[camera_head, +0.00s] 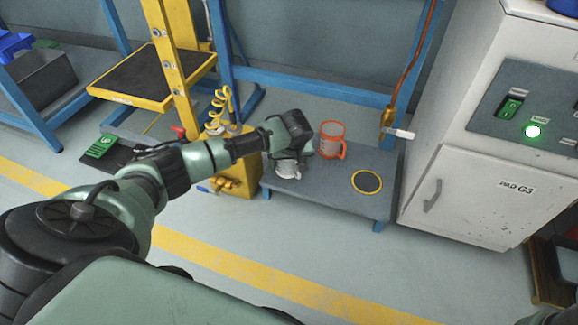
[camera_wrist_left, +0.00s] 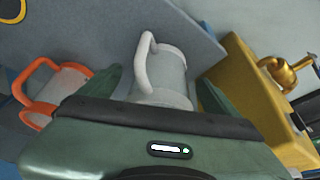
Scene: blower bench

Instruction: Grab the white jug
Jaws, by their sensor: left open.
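The white jug (camera_head: 288,171) stands on a low grey bench (camera_head: 322,193), partly hidden by my left gripper (camera_head: 299,152) in the head view. In the left wrist view the white jug (camera_wrist_left: 172,78) lies beyond and between the two green fingers of my left gripper (camera_wrist_left: 155,90), with its white handle toward the upper left. The fingers are spread apart. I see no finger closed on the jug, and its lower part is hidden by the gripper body.
An orange-framed jug (camera_head: 331,141) stands close to the right of the white jug. A copper pipe with a brass valve (camera_head: 388,117) hangs behind. A white cabinet (camera_head: 462,190) stands right.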

